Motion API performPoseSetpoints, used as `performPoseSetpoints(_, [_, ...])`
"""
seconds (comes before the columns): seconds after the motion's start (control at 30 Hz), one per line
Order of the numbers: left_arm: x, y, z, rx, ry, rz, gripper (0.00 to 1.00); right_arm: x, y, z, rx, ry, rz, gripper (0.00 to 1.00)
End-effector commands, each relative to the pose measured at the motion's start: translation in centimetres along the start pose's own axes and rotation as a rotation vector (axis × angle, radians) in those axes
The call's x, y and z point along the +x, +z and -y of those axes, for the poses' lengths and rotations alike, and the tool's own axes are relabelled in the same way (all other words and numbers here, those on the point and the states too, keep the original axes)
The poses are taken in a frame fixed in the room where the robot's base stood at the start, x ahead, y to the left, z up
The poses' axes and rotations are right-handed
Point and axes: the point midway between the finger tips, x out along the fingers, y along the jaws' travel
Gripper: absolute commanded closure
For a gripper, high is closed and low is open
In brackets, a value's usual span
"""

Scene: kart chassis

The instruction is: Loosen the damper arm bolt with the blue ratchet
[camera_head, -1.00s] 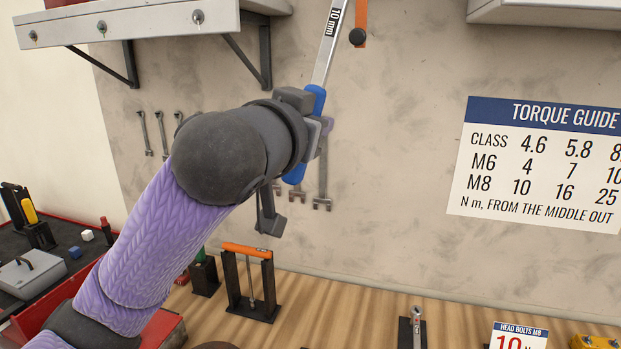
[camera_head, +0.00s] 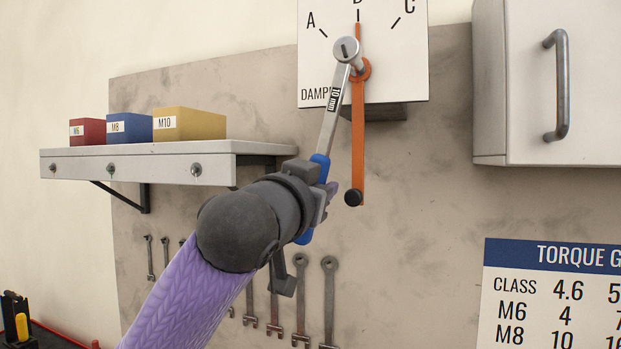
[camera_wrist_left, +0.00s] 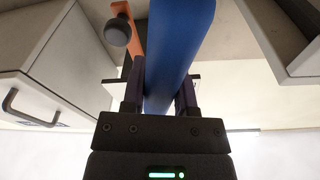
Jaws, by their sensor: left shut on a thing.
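My left gripper (camera_head: 318,196) is shut on the blue handle of the ratchet (camera_head: 329,130), which is marked 10 mm. The blue handle (camera_wrist_left: 178,50) also shows between the fingers (camera_wrist_left: 160,90) in the left wrist view. The ratchet slants up to the right, and its round head (camera_head: 346,50) overlaps the top of the orange damper arm (camera_head: 358,150) at its pivot. The bolt is hidden behind the head, and I cannot tell whether the head is seated on it. The orange arm hangs straight down, with a dark knob (camera_head: 353,198) at its lower end. My right gripper is not in view.
A white damper board (camera_head: 400,70) with letters stands behind the ratchet head. A shelf (camera_head: 150,160) with red, blue and yellow boxes is at left. A white cabinet (camera_head: 520,120) is at right. Several wrenches (camera_head: 329,290) hang below.

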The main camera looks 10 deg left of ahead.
Motion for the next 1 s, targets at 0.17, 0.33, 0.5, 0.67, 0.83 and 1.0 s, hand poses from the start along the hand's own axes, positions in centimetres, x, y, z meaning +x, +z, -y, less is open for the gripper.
performPoseSetpoints(0.17, [-0.1,-0.8,3.1,0.154,0.012,-0.002,1.0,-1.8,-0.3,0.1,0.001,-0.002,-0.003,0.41])
performPoseSetpoints(0.33, [0.0,-2.1,6.5,0.347,0.039,0.001,1.0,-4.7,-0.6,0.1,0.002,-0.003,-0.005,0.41])
performPoseSetpoints(0.5, [0.2,-3.6,9.4,0.541,0.069,0.002,1.0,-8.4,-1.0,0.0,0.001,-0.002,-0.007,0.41])
performPoseSetpoints(0.67, [0.4,-4.9,11.0,0.658,0.085,0.002,1.0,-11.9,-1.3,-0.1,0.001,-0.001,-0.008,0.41])
performPoseSetpoints(0.83, [0.6,-6.1,12.6,0.776,0.101,0.003,1.0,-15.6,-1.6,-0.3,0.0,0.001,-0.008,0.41])
performPoseSetpoints(1.0, [0.7,-7.3,13.6,0.879,0.115,0.002,1.0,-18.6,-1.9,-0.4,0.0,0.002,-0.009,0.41])
